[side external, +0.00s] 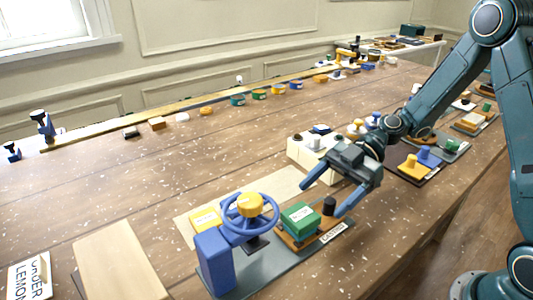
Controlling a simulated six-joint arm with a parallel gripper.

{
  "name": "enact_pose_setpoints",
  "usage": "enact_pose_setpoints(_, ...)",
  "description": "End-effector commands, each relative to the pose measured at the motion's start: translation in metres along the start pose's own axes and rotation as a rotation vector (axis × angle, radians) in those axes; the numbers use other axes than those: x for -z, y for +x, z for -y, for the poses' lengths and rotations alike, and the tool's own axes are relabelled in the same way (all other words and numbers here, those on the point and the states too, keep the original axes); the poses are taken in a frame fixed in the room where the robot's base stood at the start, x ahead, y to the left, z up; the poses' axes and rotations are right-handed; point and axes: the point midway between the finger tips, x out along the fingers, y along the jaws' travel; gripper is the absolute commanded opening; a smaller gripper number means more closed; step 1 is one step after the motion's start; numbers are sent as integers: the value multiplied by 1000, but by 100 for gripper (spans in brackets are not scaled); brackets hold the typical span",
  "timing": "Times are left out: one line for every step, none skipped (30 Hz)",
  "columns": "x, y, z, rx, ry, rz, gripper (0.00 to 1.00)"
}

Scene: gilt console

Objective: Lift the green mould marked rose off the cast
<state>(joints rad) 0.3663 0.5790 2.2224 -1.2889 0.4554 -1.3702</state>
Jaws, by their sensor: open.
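A green block-shaped mould (299,216) with a small white label sits on a brown wooden base (297,243) on the grey casting plate. The label is too small to read, and any cast under the mould is hidden. My gripper (321,201) is open and empty, with its two fingers spread above and to the right of the mould. One finger points to the mould's far side. The other reaches down near a black knob (329,206) at the mould's right. I cannot tell whether either finger touches anything.
A blue press (214,262) with a handwheel and yellow hub stands close left of the mould. A yellow block (205,220) lies behind it. A white box (303,152) is behind my gripper. Yellow and blue knobbed pieces (412,162) stand right. The table's middle left is clear.

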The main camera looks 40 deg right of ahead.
Motion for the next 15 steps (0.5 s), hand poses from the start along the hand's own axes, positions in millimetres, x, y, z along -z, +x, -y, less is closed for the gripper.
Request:
enact_pose_setpoints(0,5,1,3,1,0,76)
enact_pose_setpoints(0,8,1,3,1,0,76)
enact_pose_setpoints(0,12,1,3,1,0,76)
enact_pose_setpoints(0,15,1,4,1,0,76)
enact_pose_setpoints(0,19,1,4,1,0,76)
enact_pose_setpoints(0,23,1,4,1,0,76)
enact_pose_setpoints(0,27,2,5,0,0,76)
enact_pose_setpoints(0,30,1,4,0,-1,76)
enact_pose_setpoints(0,34,1,3,1,-1,76)
enact_pose_setpoints(0,37,1,4,1,0,76)
enact_pose_setpoints(0,39,1,4,0,0,76)
enact_pose_setpoints(0,42,1,2,1,0,76)
enact_pose_setpoints(-1,43,1,1,1,1,76)
enact_pose_setpoints(-1,44,1,1,1,1,76)
enact_pose_setpoints(-1,45,1,1,1,1,76)
